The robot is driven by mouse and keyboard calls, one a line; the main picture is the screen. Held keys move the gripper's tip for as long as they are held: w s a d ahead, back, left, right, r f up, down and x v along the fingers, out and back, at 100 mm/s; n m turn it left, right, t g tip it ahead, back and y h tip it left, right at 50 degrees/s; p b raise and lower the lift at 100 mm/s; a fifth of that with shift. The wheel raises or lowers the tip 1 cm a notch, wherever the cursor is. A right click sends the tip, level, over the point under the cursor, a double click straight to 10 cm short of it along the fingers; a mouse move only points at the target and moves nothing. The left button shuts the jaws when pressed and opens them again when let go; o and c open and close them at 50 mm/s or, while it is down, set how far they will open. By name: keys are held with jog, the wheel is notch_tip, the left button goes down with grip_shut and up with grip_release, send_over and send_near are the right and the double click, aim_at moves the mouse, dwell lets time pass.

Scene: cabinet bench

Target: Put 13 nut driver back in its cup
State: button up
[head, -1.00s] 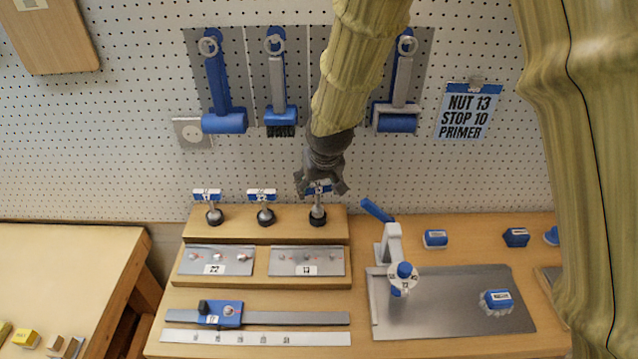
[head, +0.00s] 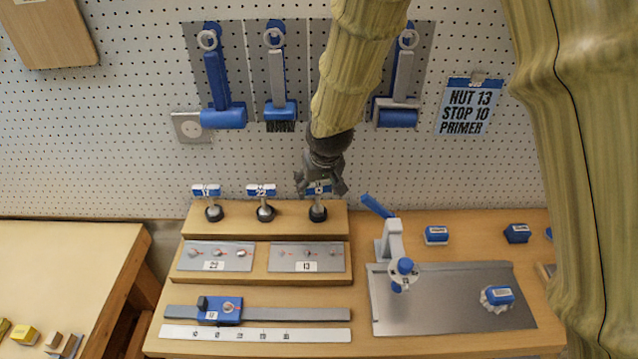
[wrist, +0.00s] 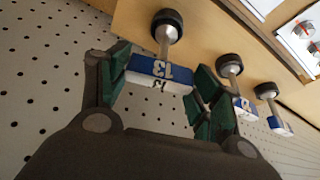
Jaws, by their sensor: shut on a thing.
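The 13 nut driver has a blue and white handle marked 13 (wrist: 160,72) and a metal shaft. It stands upright with its lower end in a black round cup (head: 318,214) at the right end of the rack's top step. My gripper (head: 321,188) is above that cup, shut on the handle from both sides. In the wrist view the green-padded fingers (wrist: 160,80) hold the handle between them. The shaft runs to the black cup (wrist: 168,20). Whether the driver is fully seated cannot be told.
Two other drivers (head: 206,190) (head: 262,190) stand in cups to the left on the wooden rack (head: 230,228). The pegboard wall (head: 100,130) is close behind.

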jog(key=shift+f, duration=0.3)
dwell(0.4)
jog(key=o, duration=1.3)
jog(key=v, duration=1.2)
